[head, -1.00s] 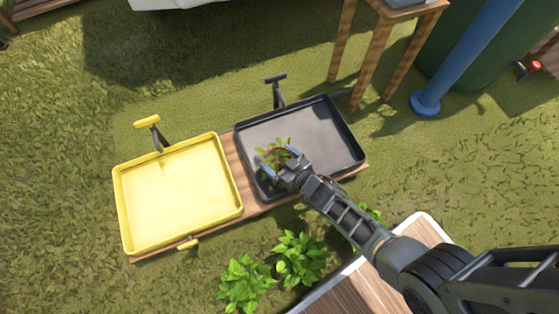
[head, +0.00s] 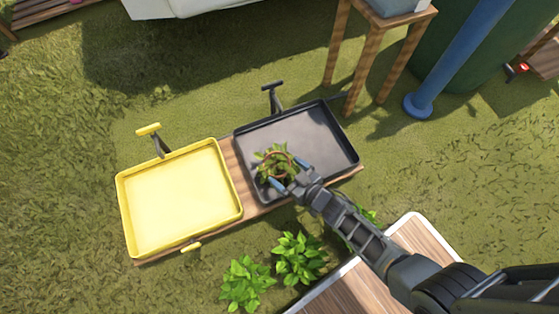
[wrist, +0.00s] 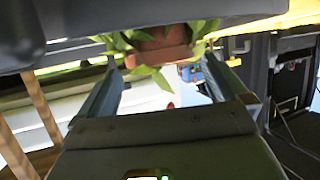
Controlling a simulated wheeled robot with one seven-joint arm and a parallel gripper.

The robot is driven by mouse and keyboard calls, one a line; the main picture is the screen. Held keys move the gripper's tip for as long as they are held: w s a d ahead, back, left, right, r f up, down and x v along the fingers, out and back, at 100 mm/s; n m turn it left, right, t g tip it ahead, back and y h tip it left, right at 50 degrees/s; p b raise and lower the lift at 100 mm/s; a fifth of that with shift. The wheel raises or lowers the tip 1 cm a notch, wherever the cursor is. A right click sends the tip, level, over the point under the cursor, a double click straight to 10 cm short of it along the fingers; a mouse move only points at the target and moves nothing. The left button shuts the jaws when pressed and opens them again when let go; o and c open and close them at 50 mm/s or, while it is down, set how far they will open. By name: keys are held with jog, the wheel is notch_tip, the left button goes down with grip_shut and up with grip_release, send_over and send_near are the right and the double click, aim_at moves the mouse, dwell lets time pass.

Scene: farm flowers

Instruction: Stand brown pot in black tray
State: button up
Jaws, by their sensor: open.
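The brown pot (wrist: 160,48) with its green plant (head: 278,163) stands in the left front part of the black tray (head: 318,138). In the head view leaves hide most of the pot and only part of its rim shows. My gripper (head: 289,172) is open at the near right side of the pot, with its blue-tipped fingers apart. In the wrist view the pot is beyond the two open fingers (wrist: 165,85), and a gap shows between them and it.
A yellow tray (head: 180,198) stands left of the black one on the same wooden board (head: 240,180). Leafy plants (head: 298,258) are in front. A wooden stool (head: 383,20) and a blue post (head: 455,55) stand at the back right.

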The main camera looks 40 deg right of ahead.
jog(key=p+v, duration=0.2)
jog(key=v, duration=0.4)
jog(key=shift+s+r, duration=0.15)
jog(key=shift+s, duration=0.1)
jog(key=s+r+h, duration=0.1)
jog(key=s+r, duration=1.1)
jog(key=r, duration=0.7)
jog(key=s+a+r+m+t, duration=0.1)
jog(key=s+r, duration=0.3)
jog(key=r, duration=0.8)
jog(key=s+r, duration=0.5)
jog(key=r, duration=0.6)
jog(key=shift+a+r+h, duration=0.25)
jog(key=shift+r+h, duration=0.05)
